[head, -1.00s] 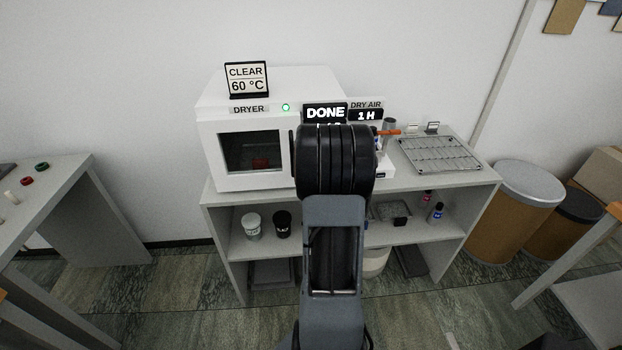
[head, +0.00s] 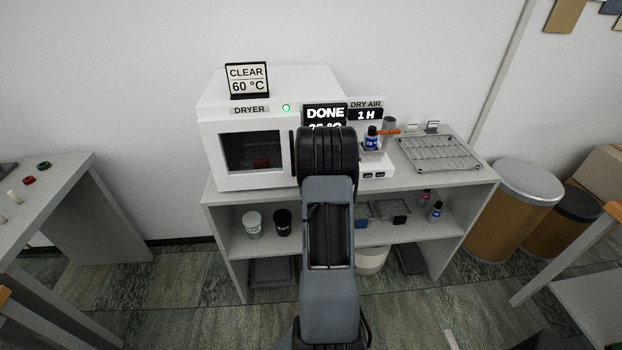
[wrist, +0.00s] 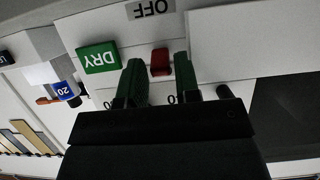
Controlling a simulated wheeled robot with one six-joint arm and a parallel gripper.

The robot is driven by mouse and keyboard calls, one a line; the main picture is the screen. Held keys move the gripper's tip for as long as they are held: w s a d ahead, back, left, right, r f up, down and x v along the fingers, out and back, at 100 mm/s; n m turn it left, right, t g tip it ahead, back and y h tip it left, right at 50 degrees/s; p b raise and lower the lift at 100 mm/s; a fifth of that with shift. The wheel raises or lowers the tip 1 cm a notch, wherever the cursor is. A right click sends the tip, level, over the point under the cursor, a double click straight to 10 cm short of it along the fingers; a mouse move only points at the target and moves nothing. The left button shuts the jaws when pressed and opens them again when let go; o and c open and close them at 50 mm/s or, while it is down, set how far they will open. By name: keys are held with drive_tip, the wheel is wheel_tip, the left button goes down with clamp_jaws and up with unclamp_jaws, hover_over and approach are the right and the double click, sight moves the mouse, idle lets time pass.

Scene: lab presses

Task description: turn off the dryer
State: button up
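The white dryer (head: 215,160) stands on the bench, its dark window (head: 250,152) at the left of its front. A small green light (head: 286,107) glows beside the DRYER label. A display (head: 325,113) reads DONE. In the wrist view, which looks upside down, a red button (wrist: 160,62) sits by an OFF label (wrist: 151,9), with a larger green DRY button (wrist: 98,57) to its left. My gripper (wrist: 158,66) is open and empty. Its two green fingers are apart, with the red button showing between their tips; I cannot tell whether they touch the panel. My arm hides this area in the head view.
A CLEAR 60 °C sign (head: 247,81) stands on the dryer. To its right are a blue-labelled bottle (head: 371,140) and a wire rack (head: 440,153). Jars and bottles stand on the shelf below. Bins (head: 515,210) stand at the right, another table (head: 60,190) at the left.

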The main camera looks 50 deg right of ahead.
clamp_jaws()
drive_tip(key=shift+f+b, duration=0.15)
drive_tip(key=shift+b, duration=0.2)
drive_tip(key=f+b, duration=0.1)
drive_tip(key=b, duration=0.3)
drive_tip(key=shift+f+t+h+b, duration=0.15)
drive_tip(key=shift+t+h+b, duration=0.15)
drive_tip(key=shift+t, duration=0.1)
drive_tip(key=f+t+h+b, duration=0.1)
drive_tip(key=b, duration=0.6)
drive_tip(key=shift+a+f+b, duration=0.1)
drive_tip(key=shift+b, duration=0.2)
drive_tip(key=t+h+b, duration=0.1)
drive_tip(key=b, duration=0.5)
drive_tip(key=f+t+h+b, duration=0.1)
drive_tip(key=t+b, duration=0.1)
drive_tip(key=b, duration=0.5)
drive_tip(key=shift+f, duration=0.1)
drive_tip(key=h+b, duration=0.1)
drive_tip(key=b, duration=0.2)
drive_tip(key=shift+t+b, duration=0.4)
drive_tip(key=shift+w+r+t+b, duration=0.1)
drive_tip(key=shift+r+t+b, duration=0.15)
drive_tip(key=shift+b, duration=0.6)
